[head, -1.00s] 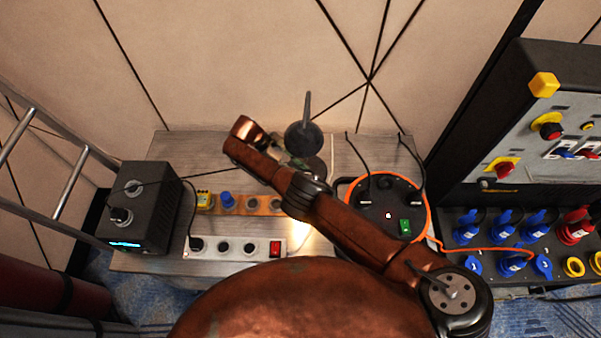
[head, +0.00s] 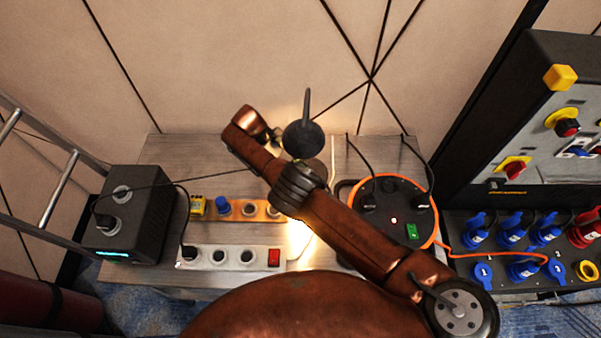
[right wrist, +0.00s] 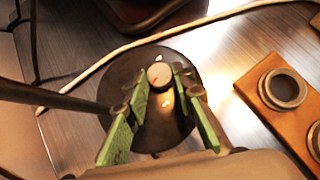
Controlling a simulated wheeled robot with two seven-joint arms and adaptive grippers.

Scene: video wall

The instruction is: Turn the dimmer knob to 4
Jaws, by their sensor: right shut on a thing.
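The dimmer knob (right wrist: 160,75) is a small pale round knob with a red mark, on the dark round lamp base (right wrist: 160,125) in the right wrist view. No numbers can be read around it. My right gripper (right wrist: 161,80) has its green-padded fingers on both sides of the knob and is shut on it. In the head view my right arm comes in from the right and hides the knob and most of the base. The dark lamp head (head: 304,140) stands above. My left gripper is not in view.
An orange socket strip (head: 268,210) and a white power strip (head: 205,258) lie on the table (head: 180,150). A black box (head: 128,215) is at the left, an orange-rimmed cable reel (head: 395,210) at the right. A ladder (head: 62,185) stands far left.

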